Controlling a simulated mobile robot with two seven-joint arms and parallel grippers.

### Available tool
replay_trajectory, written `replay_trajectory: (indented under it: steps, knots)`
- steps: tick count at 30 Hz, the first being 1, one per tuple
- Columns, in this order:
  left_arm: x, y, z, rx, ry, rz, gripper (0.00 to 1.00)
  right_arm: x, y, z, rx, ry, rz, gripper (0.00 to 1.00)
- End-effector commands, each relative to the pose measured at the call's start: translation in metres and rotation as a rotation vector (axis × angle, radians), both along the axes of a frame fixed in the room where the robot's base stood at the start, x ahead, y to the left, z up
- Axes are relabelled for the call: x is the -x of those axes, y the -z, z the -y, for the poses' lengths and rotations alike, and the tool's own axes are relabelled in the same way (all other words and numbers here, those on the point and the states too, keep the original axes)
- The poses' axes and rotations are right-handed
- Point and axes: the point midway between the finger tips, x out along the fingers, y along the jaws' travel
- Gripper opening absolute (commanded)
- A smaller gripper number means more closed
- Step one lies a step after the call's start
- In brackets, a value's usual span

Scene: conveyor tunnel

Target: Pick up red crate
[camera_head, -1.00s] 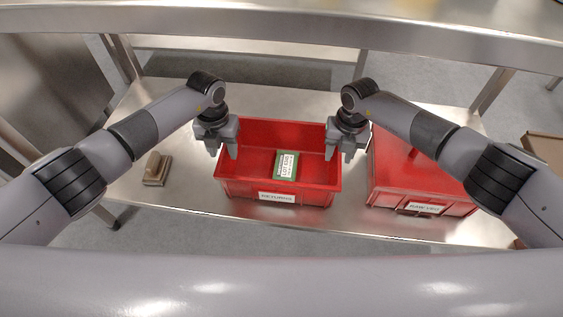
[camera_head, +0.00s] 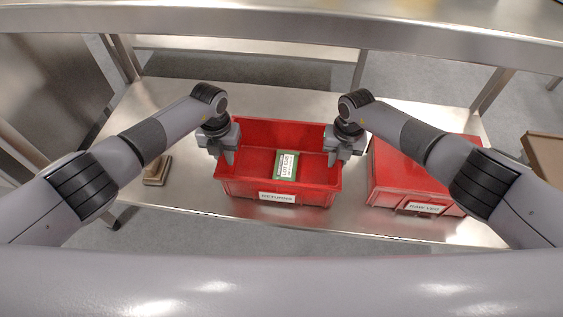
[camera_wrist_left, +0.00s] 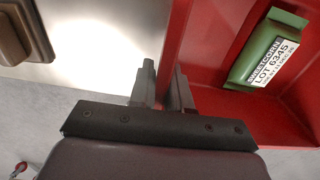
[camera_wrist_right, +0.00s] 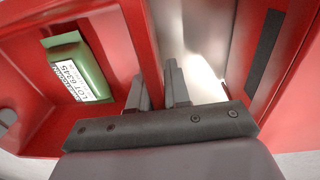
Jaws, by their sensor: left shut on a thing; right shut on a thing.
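The open red crate (camera_head: 310,191) labelled RETURNS stands on the metal shelf. A green packet (camera_head: 285,165) with a white lot label lies inside it. My left gripper (camera_head: 226,158) is at the crate's left wall, shut on that wall with one finger on each side. The left wrist view shows the wall (camera_wrist_left: 172,45) between the fingers. My right gripper (camera_head: 333,160) is shut on the right wall; the right wrist view shows that wall (camera_wrist_right: 146,45) between the fingers. The packet also shows in the left wrist view (camera_wrist_left: 268,48) and the right wrist view (camera_wrist_right: 75,66).
A second red crate (camera_head: 385,180), labelled RAW VEG, stands close on the right with a narrow gap. A brown block-like object (camera_head: 156,171) lies on the shelf (camera_head: 180,190) at left. A metal beam (camera_head: 280,22) crosses above the far side.

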Motion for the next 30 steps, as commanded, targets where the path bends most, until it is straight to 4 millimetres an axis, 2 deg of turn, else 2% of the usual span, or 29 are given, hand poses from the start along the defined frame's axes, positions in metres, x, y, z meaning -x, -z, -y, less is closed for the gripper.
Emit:
replay_trajectory:
  steps: [11, 30]
  knots:
    - [0.000, -0.007, 0.001, 0.001, 0.002, 0.002, 0.00, -0.001, -0.007, -0.002, -0.003, -0.001, 0.002, 0.00]
    - [0.000, -0.051, 0.002, 0.001, 0.003, 0.001, 0.00, -0.001, -0.052, -0.002, -0.004, -0.002, 0.003, 0.00]
